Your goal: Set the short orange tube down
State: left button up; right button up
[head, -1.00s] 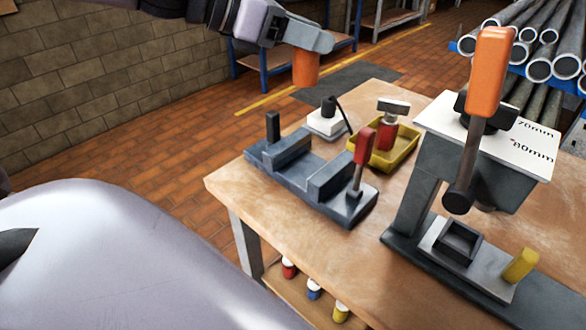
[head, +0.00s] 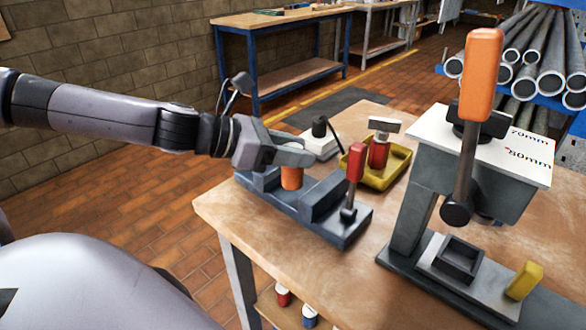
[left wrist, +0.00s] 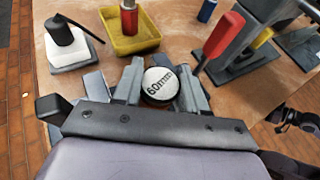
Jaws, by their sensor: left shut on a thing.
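My left gripper (head: 292,157) is shut on the short orange tube (head: 291,178), which is upright. In the left wrist view the tube's round white top (left wrist: 160,83), marked 60mm, shows between the two fingers. The tube is over the grey clamping fixture (head: 335,225) with the red handle (head: 356,162), between its blocks as seen from the head. The tube's lower end is hidden, so I cannot tell whether it touches the fixture.
A yellow tray (head: 391,178) with a red and silver tool stands behind the fixture, beside a white block (head: 318,145) with a black knob. A press (head: 463,140) with an orange-handled lever stands at right. The table's front left corner is bare.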

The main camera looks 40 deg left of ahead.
pick_arm(q)
notch_tip(320, 180, down, 3)
jog(key=shift+r+b, duration=0.1)
jog(key=shift+b, duration=0.4)
jog(key=shift+f, duration=0.35)
jog(key=shift+f+b, duration=0.2)
jog(key=shift+b, duration=0.1)
jog(key=o, duration=1.1)
jog(key=shift+r, duration=0.1)
